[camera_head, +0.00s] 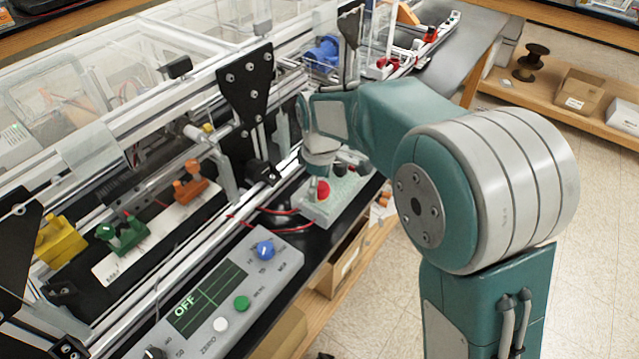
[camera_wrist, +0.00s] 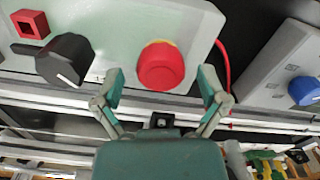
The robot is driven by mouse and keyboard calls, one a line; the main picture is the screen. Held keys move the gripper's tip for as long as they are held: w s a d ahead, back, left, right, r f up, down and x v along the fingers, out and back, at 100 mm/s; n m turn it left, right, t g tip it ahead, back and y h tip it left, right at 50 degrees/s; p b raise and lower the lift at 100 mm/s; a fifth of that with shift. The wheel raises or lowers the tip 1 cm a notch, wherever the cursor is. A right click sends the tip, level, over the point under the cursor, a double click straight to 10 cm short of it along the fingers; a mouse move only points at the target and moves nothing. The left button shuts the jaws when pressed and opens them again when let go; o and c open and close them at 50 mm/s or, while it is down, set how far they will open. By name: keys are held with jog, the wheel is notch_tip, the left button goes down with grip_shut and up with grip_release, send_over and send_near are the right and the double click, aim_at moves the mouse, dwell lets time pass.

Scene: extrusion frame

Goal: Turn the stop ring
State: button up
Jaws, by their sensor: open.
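The red stop button (camera_wrist: 162,66) is round and sits on the pale control box (camera_wrist: 110,25) in the wrist view. A thin yellowish edge shows behind its top; the rest of any ring is hidden. My gripper (camera_wrist: 160,82) is open, with one fingertip left of the button and the other right of it. Both appear apart from it. In the head view the red button (camera_head: 322,187) shows on the pale box (camera_head: 325,211), just below my gripper (camera_head: 318,165), whose fingers are hard to make out there.
A black knob (camera_wrist: 65,61) and a red square socket (camera_wrist: 30,24) sit on the same box, left of the button. A grey console with a blue knob (camera_head: 265,249) stands in front. Red cables (camera_head: 278,212) run beside the box. The extrusion frame (camera_head: 200,150) stands close on the left.

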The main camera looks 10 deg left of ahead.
jog(key=shift+c, duration=0.2)
jog(key=c, duration=1.1)
jog(key=shift+m, duration=0.4)
jog(key=m, duration=0.4)
jog(key=shift+m, duration=2.6)
jog(key=shift+s+f, duration=0.1)
jog(key=o, duration=1.1)
jog(key=shift+o, duration=0.2)
jog(key=shift+r, duration=0.2)
